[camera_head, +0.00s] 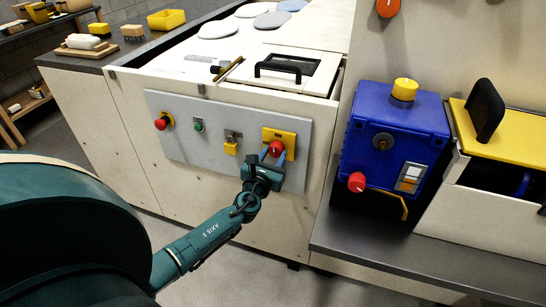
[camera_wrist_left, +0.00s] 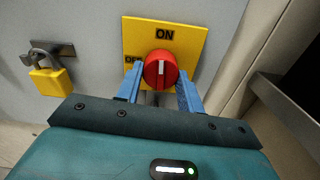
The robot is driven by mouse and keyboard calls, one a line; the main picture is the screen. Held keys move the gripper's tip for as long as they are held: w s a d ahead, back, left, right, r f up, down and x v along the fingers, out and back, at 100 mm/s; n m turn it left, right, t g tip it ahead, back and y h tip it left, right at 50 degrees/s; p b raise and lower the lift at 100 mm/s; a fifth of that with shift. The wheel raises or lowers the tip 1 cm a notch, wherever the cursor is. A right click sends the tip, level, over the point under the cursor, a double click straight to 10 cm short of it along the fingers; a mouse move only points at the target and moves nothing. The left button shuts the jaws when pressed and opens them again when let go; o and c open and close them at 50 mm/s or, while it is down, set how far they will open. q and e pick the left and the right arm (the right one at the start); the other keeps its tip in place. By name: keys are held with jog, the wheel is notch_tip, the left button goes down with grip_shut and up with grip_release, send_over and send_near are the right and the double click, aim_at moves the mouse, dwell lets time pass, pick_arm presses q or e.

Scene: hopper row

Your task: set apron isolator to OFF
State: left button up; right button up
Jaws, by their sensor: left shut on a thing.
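The apron isolator is a red rotary knob (camera_head: 276,148) on a yellow plate (camera_head: 288,135) at the right end of the grey panel. In the left wrist view the red knob (camera_wrist_left: 160,67) has a pale line that stands upright, toward the word ON at the top of the yellow plate (camera_wrist_left: 190,35). The word at the plate's left is partly hidden; its letters begin like OFF. My left gripper (camera_head: 268,158) is at the knob, its blue fingers (camera_wrist_left: 160,92) on either side of it and shut on it. My right gripper is not in view.
Left of the isolator on the grey panel (camera_head: 222,120) are a yellow padlock (camera_head: 231,148), a green button (camera_head: 198,126) and a red button (camera_head: 161,123). A blue box (camera_head: 395,130) with a red knob (camera_head: 357,182) stands to the right on a dark ledge (camera_head: 390,255).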

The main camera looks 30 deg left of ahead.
pick_arm(q)
jog(key=shift+d+f+n+b, duration=0.15)
jog(key=shift+n+b, duration=0.5)
jog(key=shift+n, duration=0.55)
jog(key=n+b, duration=0.1)
jog(key=n, duration=0.1)
jog(key=shift+n, duration=0.4)
jog(key=n+b, duration=0.1)
jog(key=n, duration=0.2)
jog(key=shift+n+b, duration=0.3)
jog(key=shift+b, duration=0.05)
jog(key=n, duration=0.2)
jog(key=shift+n+b, duration=0.3)
jog(key=shift+b, duration=0.1)
jog(key=n, duration=0.2)
jog(key=shift+r+n, duration=0.2)
jog(key=shift+n, duration=0.1)
jog(key=shift+n+b, duration=0.35)
jog(key=shift+n, duration=0.75)
jog(key=shift+r, duration=0.1)
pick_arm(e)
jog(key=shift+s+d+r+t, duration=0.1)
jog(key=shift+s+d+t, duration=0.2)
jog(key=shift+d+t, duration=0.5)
pick_arm(q)
jog(key=shift+n, duration=0.4)
